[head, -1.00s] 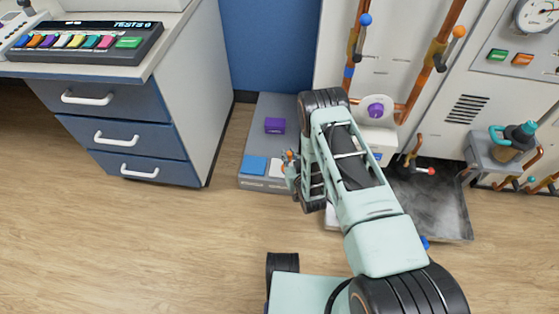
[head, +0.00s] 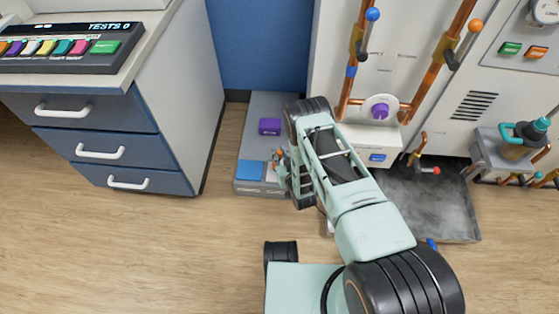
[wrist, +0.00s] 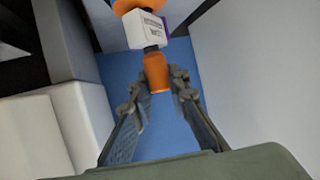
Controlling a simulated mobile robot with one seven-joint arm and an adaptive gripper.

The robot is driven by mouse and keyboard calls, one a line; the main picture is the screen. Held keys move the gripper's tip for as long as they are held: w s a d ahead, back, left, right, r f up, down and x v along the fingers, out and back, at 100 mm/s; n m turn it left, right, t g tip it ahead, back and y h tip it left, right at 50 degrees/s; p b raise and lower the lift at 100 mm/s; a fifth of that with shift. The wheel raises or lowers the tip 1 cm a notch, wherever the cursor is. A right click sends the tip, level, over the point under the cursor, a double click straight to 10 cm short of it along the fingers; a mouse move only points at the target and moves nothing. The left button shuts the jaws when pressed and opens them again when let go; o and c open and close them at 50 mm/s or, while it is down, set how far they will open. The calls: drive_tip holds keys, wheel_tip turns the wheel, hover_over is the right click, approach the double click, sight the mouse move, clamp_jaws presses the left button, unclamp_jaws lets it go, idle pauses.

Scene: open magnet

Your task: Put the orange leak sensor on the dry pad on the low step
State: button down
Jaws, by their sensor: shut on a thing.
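The orange leak sensor (wrist: 157,72) is between the fingertips of my gripper (wrist: 158,84) in the wrist view. It has an orange stem, a white labelled block and an orange far end. In the head view my gripper (head: 281,163) is over the front right part of the low grey step (head: 262,108), and a little of the sensor (head: 276,155) shows beside it. A blue pad (head: 250,170) and a whitish pad (head: 271,173), partly hidden by my gripper, lie at the step's front. I cannot tell which is the dry pad, or the sensor's height above the step.
A purple box (head: 270,126) sits farther back on the step. A drawer cabinet (head: 110,150) stands to the left. A white machine with copper pipes (head: 357,50) stands behind my arm, and a dark wet-looking tray (head: 440,205) lies to the right.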

drive_tip(key=shift+f+b, duration=0.7)
drive_tip(key=shift+f, duration=1)
drive_tip(key=shift+f, duration=0.15)
drive_tip(key=c, duration=1.8)
unclamp_jaws()
drive_tip(key=shift+c, duration=0.2)
